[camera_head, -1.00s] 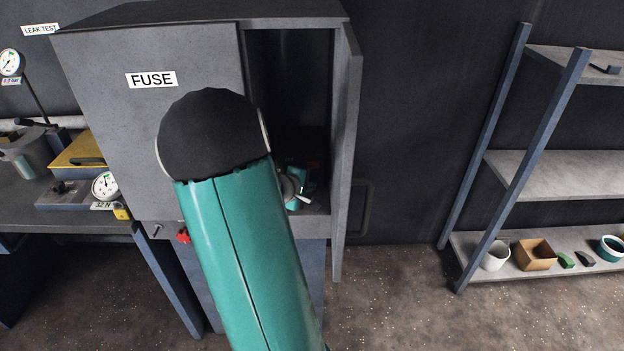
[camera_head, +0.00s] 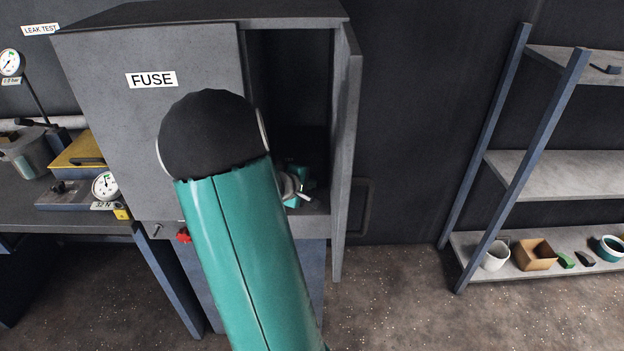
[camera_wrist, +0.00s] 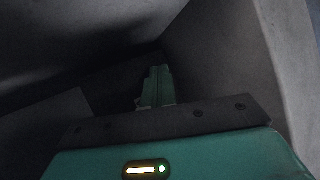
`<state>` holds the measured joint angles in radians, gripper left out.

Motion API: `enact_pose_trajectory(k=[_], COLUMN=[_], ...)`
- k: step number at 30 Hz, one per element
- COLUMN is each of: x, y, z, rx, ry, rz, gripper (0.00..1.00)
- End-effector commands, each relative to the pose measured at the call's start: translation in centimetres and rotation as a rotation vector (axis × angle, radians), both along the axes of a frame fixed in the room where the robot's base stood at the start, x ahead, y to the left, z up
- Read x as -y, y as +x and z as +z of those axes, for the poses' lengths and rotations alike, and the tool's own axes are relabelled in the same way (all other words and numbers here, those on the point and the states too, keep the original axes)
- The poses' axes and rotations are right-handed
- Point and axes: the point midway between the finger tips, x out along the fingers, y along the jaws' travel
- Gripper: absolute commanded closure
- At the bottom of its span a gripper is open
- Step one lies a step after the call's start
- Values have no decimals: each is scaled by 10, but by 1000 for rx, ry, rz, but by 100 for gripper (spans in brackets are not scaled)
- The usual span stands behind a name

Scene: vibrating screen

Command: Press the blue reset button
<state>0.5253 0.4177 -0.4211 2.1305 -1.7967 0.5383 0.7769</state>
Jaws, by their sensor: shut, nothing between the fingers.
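The blue reset button is not visible in either view. The grey FUSE cabinet (camera_head: 205,55) stands in front of me, with its door (camera_head: 349,130) swung open on the right. My green arm covers the lower front of the cabinet. My gripper is inside the dark opening, and in the head view only part of its wrist end shows. In the wrist view my gripper (camera_wrist: 156,72) has its fingers together, with nothing between them, pointing into the dim interior. Grey inner walls (camera_wrist: 215,55) surround it. What lies beyond the fingertips is too dark to tell.
A red knob (camera_head: 183,235) sits below the cabinet's front. A bench (camera_head: 75,222) with gauges is at left. A shelf rack (camera_head: 550,175) with several small containers stands at right. Speckled floor between cabinet and rack is clear.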

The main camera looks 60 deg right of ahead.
Motion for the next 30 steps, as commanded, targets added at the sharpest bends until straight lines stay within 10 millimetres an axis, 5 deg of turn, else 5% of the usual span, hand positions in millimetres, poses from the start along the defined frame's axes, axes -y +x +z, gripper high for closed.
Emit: enact_pose_trajectory(k=[30], x=[11], y=[6], z=[2], rx=[2], ry=[-5], rz=[2], gripper=[100])
